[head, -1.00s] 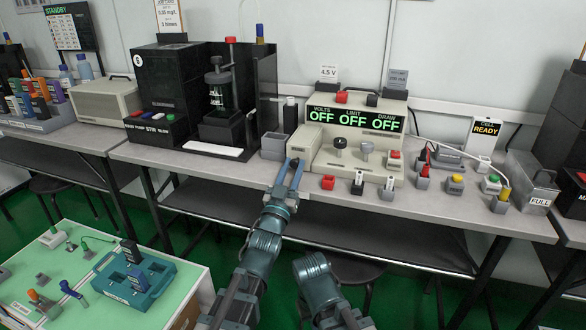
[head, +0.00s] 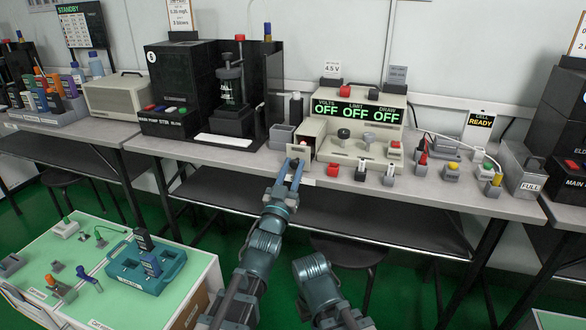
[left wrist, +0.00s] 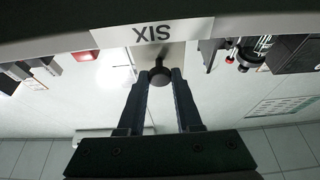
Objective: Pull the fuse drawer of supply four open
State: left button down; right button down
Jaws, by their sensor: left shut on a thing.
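The beige supply (head: 360,145) stands on the bench, its display reading OFF three times. A drawer (head: 300,153) at its left front stands out from the body, and something small and red shows inside. My left gripper (head: 294,166) is at the drawer front. In the left wrist view its fingers (left wrist: 160,78) are shut on a dark round knob (left wrist: 158,75). A label reading SIX, upside down (left wrist: 152,33), shows beside the knob there, apparently on the bench edge. I see no label reading four. My right gripper is out of view.
A grey open bin (head: 281,136) stands close left of the drawer. A red block (head: 333,170) and several small parts line the bench front to the right. A green-topped table (head: 80,300) with a teal case (head: 145,272) is at lower left.

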pick_arm(q)
jog(key=shift+s+a, duration=0.15)
jog(key=shift+s, duration=0.25)
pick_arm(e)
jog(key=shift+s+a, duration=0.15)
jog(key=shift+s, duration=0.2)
pick_arm(q)
jog(key=shift+w, duration=0.1)
jog(key=c, duration=0.6)
grip_release()
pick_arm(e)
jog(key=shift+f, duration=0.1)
